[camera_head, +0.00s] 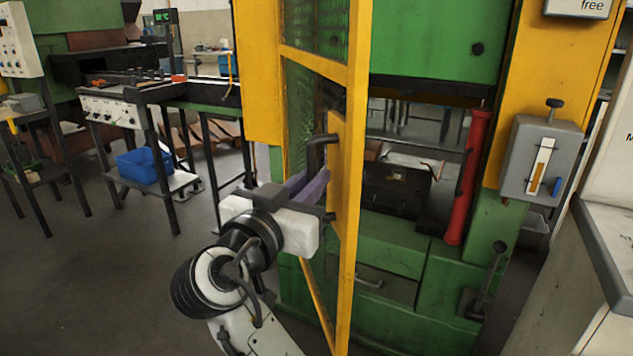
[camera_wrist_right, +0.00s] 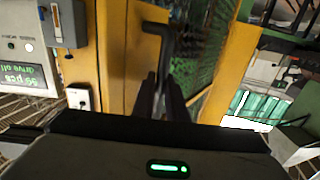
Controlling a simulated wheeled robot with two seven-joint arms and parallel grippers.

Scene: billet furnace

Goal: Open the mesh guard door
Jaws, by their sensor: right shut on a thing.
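The mesh guard door (camera_head: 357,110) has a yellow frame with green mesh. In the head view it stands swung out from the green machine, at an angle, with the machine's opening visible to its right. Its black bar handle (camera_head: 320,145) is on the yellow frame; it also shows in the right wrist view (camera_wrist_right: 150,42). My right gripper (camera_head: 318,187) is shut on the handle's lower part. In the right wrist view its dark fingers (camera_wrist_right: 163,85) are close together at the handle's lower end, partly hiding it. My left gripper is in neither view.
The green machine (camera_head: 390,325) has a red cylinder (camera_head: 466,178) at the right of its opening. A grey control box (camera_head: 541,160) is on the yellow post. A white cabinet (camera_head: 600,245) stands at the right. Floor (camera_head: 110,280) is free at the left, before a bench.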

